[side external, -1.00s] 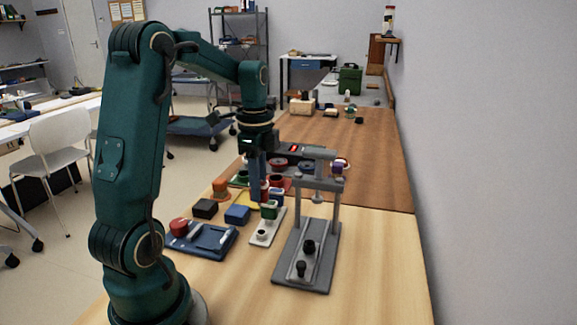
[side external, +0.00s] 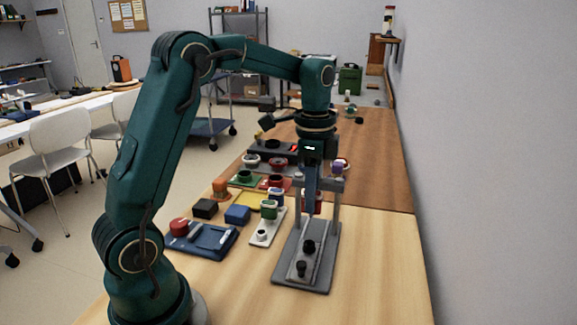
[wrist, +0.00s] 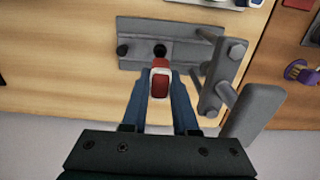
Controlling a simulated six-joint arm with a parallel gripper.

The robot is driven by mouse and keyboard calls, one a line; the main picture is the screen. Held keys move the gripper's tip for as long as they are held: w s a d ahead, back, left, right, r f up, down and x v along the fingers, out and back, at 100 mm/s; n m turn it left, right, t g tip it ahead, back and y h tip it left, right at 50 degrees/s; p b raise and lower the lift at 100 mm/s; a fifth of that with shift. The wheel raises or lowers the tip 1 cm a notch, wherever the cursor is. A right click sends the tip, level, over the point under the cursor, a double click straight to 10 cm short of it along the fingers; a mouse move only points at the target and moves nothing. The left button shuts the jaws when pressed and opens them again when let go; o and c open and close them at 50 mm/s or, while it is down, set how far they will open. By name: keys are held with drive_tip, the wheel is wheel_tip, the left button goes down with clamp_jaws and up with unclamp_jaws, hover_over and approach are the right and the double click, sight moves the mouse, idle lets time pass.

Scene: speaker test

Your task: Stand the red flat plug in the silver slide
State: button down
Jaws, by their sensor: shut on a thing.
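My gripper (side external: 312,200) is shut on the red flat plug (wrist: 161,86), which shows a pale band between the blue fingers in the wrist view. The plug is above the grey press fixture, by its posts. The silver slide (side external: 305,258) lies on the fixture's base, with a black knob (side external: 301,269) at its near end and a black socket (side external: 309,247) farther back. In the wrist view the plug overlaps the picture just below the socket (wrist: 160,50); it looks raised, and its exact height is unclear. My gripper partly hides the press head in the side view.
A white plate (side external: 262,238) with a green piece, a blue tray (side external: 205,243) and several coloured blocks stand left of the fixture. The table's front right is clear.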

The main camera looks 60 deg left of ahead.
drive_tip(key=shift+f, duration=2.95)
drive_tip(key=shift+f, duration=1)
drive_tip(key=c, duration=0.6)
unclamp_jaws()
drive_tip(key=shift+r, duration=0.15)
drive_tip(key=shift+r, duration=3.65)
